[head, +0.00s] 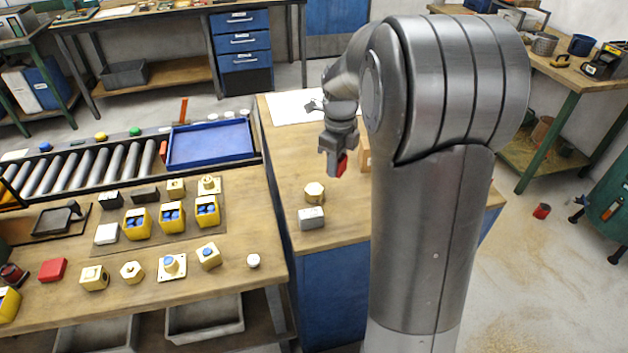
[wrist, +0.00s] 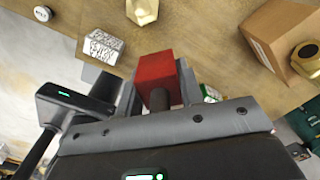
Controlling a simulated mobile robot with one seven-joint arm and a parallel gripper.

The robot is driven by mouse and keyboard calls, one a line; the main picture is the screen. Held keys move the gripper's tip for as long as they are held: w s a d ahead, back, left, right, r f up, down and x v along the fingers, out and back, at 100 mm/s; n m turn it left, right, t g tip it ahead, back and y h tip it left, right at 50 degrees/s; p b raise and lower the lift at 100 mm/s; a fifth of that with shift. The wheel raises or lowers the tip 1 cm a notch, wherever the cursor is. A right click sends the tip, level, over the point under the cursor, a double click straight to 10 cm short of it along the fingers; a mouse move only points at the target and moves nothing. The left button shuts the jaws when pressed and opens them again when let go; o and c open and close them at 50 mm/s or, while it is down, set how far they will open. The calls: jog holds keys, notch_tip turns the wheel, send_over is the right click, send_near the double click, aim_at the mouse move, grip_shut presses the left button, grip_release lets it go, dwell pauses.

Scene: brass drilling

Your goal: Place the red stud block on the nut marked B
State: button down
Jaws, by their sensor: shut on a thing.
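My gripper (head: 338,160) is shut on the red stud block (head: 342,166) and holds it above the right wooden bench. In the wrist view the red block (wrist: 156,72) sits between the fingers, with a dark round stud toward the palm. A brass hex nut (head: 315,191) lies on that bench, lower left of the gripper and apart from it; a brass nut (wrist: 142,10) shows at the wrist view's top edge. Another brass hex nut (head: 132,272) lies on the left table. I cannot read a B on any nut. A further brass piece (wrist: 307,58) shows at the wrist view's right.
A grey-white block (head: 311,218) lies just in front of the bench nut. A cardboard box (head: 364,148) stands right of the gripper, partly behind my arm. The left table (head: 220,295) holds several brass parts and yellow bins. A blue tray (head: 210,143) lies beyond.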

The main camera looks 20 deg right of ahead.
send_over(314, 189)
notch_tip(314, 189, down, 4)
jog(key=shift+w+r, duration=0.1)
jog(key=shift+r, duration=0.15)
jog(key=shift+f, duration=2)
jog(key=shift+f, duration=0.15)
jog(key=c, duration=1)
grip_release()
jog(key=shift+o, duration=0.2)
